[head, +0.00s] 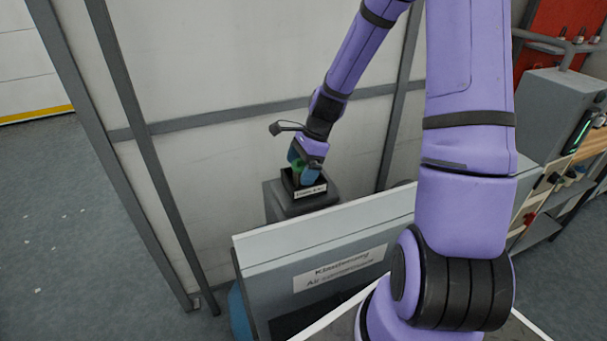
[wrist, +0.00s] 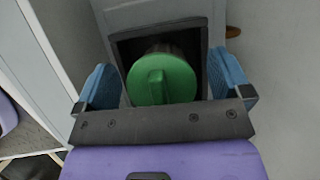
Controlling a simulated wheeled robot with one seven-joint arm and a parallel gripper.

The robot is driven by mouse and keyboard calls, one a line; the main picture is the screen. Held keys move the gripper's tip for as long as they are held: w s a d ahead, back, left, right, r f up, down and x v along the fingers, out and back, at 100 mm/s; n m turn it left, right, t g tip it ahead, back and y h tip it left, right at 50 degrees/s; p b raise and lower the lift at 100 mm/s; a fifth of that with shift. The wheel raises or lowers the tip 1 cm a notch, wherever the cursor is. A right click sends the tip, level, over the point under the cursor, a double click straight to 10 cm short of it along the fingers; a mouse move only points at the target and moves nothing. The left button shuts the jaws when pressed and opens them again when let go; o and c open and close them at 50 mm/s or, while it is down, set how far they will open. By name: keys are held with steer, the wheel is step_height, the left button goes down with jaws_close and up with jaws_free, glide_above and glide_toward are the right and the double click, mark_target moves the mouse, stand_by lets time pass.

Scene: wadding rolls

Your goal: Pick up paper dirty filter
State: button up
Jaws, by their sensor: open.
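A green round thing with a raised grip bar (wrist: 162,80), which I take to be the dirty filter, sits in a dark square holder (wrist: 122,47). In the head view only a small bit of the green (head: 298,164) shows by my fingers. My gripper (wrist: 163,72) is open, with one blue finger on each side of the green thing. In the head view my gripper (head: 302,168) points down over the holder (head: 306,191), which has a white label. I cannot tell whether the fingers touch the green thing. Its lower part is hidden in the holder.
The holder stands on a grey pedestal (head: 279,207) close to a pale wall panel with grey framing (head: 220,117). A grey machine cover with a label (head: 340,268) stands in front of it. A grey control box (head: 560,105) is at the right. Open floor (head: 70,230) lies at left.

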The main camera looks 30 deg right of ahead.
steer(key=c, duration=1)
steer(key=shift+c, duration=0.2)
